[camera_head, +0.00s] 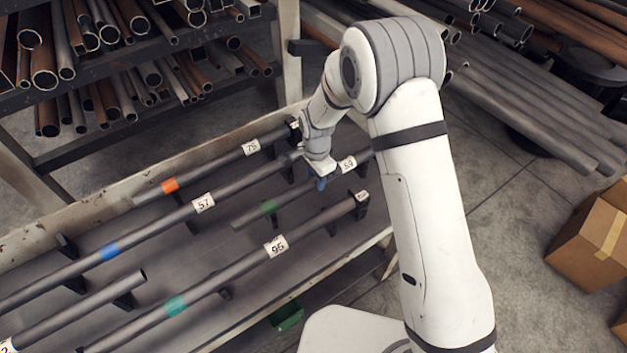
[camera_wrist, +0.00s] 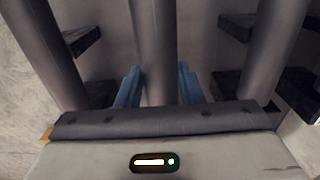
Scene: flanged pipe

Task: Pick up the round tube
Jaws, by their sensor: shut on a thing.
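Several dark grey round tubes lie side by side on black supports. In the head view, my gripper (camera_head: 319,179) is at the short tube with a green band (camera_head: 250,215) and a white tag that seems to read 59. In the wrist view, one blue finger is on each side of the middle tube (camera_wrist: 154,45), and my gripper (camera_wrist: 158,88) is shut on it. The gripper hides part of this tube. I cannot tell whether it is clear of its supports.
Tube 57 (camera_head: 150,229) with a blue band and tube 95 (camera_head: 230,273) with a teal band lie close on either side. Tube 75 (camera_head: 210,171) lies farther back. A rack of pipes (camera_head: 100,85) stands behind. Cardboard boxes (camera_head: 592,235) stand at right.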

